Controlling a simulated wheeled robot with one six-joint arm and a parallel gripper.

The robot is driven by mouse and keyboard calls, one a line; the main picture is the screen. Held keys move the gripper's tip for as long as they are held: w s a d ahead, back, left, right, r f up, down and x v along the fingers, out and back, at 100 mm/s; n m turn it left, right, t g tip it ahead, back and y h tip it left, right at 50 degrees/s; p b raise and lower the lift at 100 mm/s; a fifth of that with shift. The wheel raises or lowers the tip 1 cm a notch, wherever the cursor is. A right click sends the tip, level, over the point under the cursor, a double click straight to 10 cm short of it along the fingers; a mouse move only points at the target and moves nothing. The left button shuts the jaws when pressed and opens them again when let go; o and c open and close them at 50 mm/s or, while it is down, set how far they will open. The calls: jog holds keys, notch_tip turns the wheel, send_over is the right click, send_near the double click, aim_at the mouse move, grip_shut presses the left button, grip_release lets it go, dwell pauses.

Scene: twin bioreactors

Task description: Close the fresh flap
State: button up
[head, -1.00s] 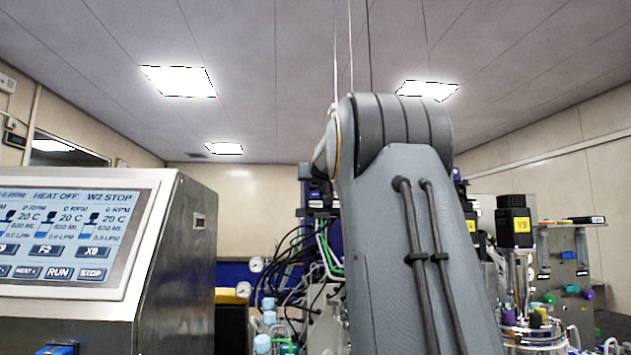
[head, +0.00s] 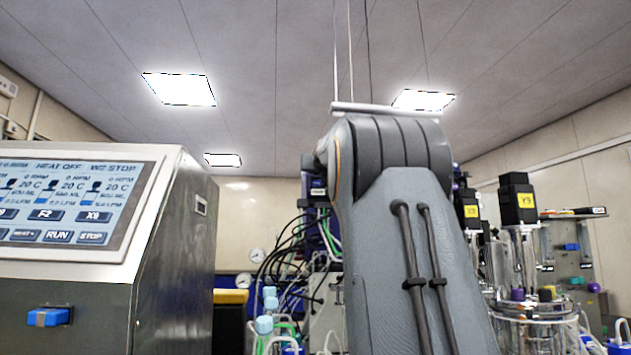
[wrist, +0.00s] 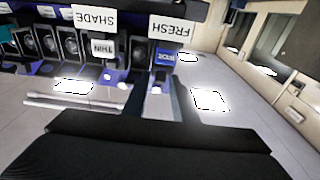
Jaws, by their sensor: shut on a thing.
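In the wrist view, which looks upside down, the white FRESH label (wrist: 171,28) hangs at the top middle. A small blue tag (wrist: 166,57) sits just below it. The large dark shape across the bottom of the wrist view appears to be my gripper (wrist: 155,140), very close to the camera. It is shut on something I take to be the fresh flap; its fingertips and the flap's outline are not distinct. In the head view my own arm hides the gripper, and a pale bar (head: 385,108) shows just over the arm's top.
The SHADE label (wrist: 94,19) and THIN label (wrist: 103,48) are beside FRESH. A silver bar (wrist: 80,105) lies below them. In the head view a control console (head: 170,250) stands close on the left, and glass vessels (head: 530,310) stand on the right.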

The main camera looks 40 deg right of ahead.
jog(key=shift+w+f+t+h+b, duration=0.1)
jog(key=shift+f+t+h+b, duration=0.4)
jog(key=shift+b, duration=3.6)
jog(key=shift+f+t+h+b, duration=0.1)
jog(key=shift+t+h+b, duration=0.45)
jog(key=shift+b, duration=3.5)
jog(key=shift+t+y, duration=0.25)
jog(key=o, duration=0.7)
jog(key=shift+b+v, duration=3.25)
jog(key=shift+v, duration=0.7)
